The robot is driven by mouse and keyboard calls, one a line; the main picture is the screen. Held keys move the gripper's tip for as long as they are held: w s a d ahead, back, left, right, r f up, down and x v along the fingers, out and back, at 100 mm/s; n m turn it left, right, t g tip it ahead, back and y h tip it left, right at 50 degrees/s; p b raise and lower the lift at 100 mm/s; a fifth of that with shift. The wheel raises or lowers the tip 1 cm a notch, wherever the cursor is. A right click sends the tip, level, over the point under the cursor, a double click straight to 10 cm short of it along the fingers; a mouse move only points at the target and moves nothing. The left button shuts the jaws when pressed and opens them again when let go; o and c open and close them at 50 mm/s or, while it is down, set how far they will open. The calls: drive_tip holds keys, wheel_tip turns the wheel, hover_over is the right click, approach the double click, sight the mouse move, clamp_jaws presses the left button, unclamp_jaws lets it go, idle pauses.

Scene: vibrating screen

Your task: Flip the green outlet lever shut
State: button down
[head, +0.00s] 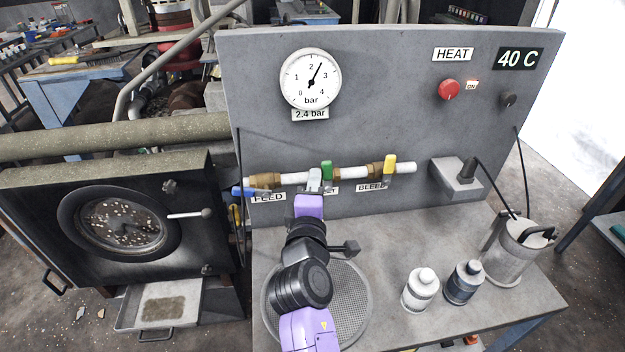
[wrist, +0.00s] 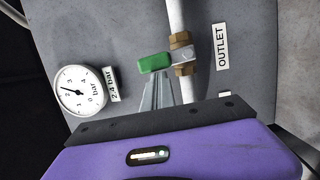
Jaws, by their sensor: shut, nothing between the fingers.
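The green outlet lever (head: 327,169) sits on the middle valve of the white pipe on the grey panel. It points up, across the pipe rather than along it. In the wrist view the green lever (wrist: 155,63) sticks out sideways from the brass valve beside the OUTLET label (wrist: 222,46). My gripper (head: 315,176) is shut and empty, its tips at the pipe just left of the lever. In the wrist view my fingertips (wrist: 163,78) appear close under the lever; I cannot tell whether they touch it. My gripper partly hides the outlet label in the head view.
A blue lever (head: 244,191) at FEED lies along the pipe; a yellow lever (head: 389,164) at BLEED stands across it. The gauge (head: 310,79) reads 2.4 bar. A round mesh sieve (head: 358,305), two bottles (head: 420,290) and a metal canister (head: 512,255) stand on the bench.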

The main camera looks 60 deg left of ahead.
drive_tip(key=shift+w+d+r+m, duration=0.15)
drive_tip(key=shift+w+m, duration=0.1)
drive_tip(key=shift+m, duration=0.15)
idle(0.3)
